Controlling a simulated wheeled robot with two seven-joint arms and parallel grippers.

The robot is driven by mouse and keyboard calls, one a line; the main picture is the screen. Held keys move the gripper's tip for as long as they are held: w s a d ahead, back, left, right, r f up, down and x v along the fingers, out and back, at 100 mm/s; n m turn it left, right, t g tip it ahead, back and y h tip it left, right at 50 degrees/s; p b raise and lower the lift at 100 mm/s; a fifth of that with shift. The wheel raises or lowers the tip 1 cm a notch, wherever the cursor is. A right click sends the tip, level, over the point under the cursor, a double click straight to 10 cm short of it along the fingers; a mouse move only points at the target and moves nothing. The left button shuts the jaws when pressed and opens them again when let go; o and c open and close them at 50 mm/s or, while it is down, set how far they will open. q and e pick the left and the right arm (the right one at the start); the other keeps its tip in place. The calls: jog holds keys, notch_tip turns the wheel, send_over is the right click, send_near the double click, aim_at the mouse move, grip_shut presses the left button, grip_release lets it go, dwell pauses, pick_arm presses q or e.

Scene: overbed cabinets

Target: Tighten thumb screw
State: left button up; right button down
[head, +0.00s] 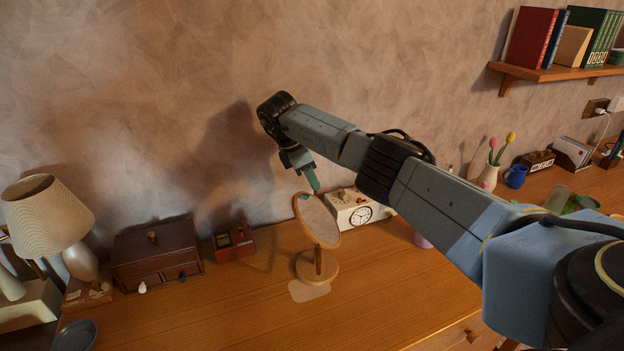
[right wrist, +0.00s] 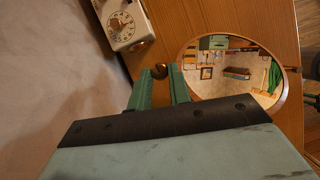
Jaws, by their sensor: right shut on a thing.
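A round wooden table mirror (head: 318,222) stands on the wooden desktop, its oval glass tilted on a round base (head: 316,268). In the right wrist view its glass (right wrist: 232,72) lies just right of the fingers. My right gripper (head: 315,187) reaches down from above and behind to the mirror's upper edge. In the right wrist view its green fingers are shut on a small dark brass thumb screw (right wrist: 160,71) beside the mirror's rim; the fingers hide part of it. My left gripper is in neither view.
A white clock box (head: 358,211) stands close behind the mirror. A red box (head: 233,243), a dark wooden drawer box (head: 156,254) and a lamp (head: 48,215) stand to the left. The desktop (head: 390,290) in front is clear.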

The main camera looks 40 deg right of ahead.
jog(key=shift+w+m+g+y+b, duration=0.1)
jog(key=shift+m+g+y+b, duration=0.25)
jog(key=shift+m, duration=0.75)
jog(key=c, duration=1.3)
grip_release()
jog(key=shift+d, duration=0.1)
jog(key=shift+r, duration=0.1)
jog(key=p+v, duration=1.1)
jog(key=v, duration=0.2)
jog(key=shift+w+a, duration=0.15)
jog(key=shift+a, duration=0.05)
